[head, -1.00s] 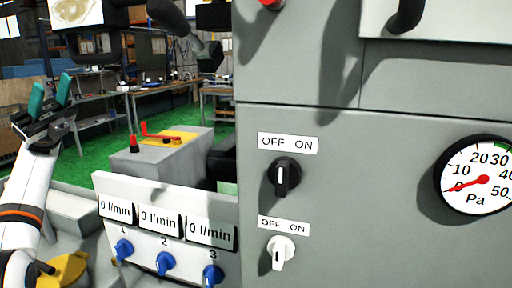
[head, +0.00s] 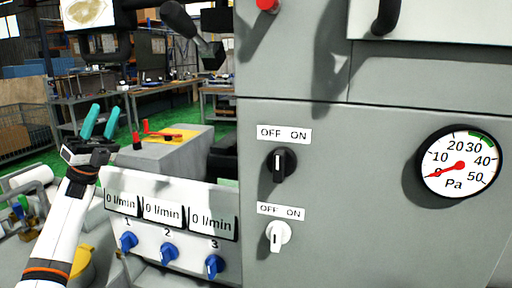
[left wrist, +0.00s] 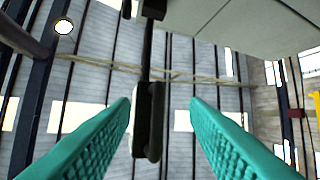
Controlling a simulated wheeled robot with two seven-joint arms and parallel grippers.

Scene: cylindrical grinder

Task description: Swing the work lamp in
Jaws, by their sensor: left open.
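A dark jointed arm with a thick tapered end (head: 190,32), which looks like the work lamp, hangs at the top of the head view beside the grey machine. Its upper part is cut off by the frame. My left gripper (head: 102,118) has teal fingers, points up and is open and empty. In the head view it appears below and left of the lamp. In the left wrist view, a black bar (left wrist: 150,105), perhaps part of the lamp, shows between the open fingers (left wrist: 160,112); I cannot tell its distance. My right gripper is not in view.
The grey machine front (head: 350,220) fills the right side, with two OFF/ON knobs (head: 282,165) and a pressure gauge (head: 460,162). A panel with flow displays and blue valves (head: 168,252) stands close to my left arm. Behind it is a grey block with red handles (head: 165,150).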

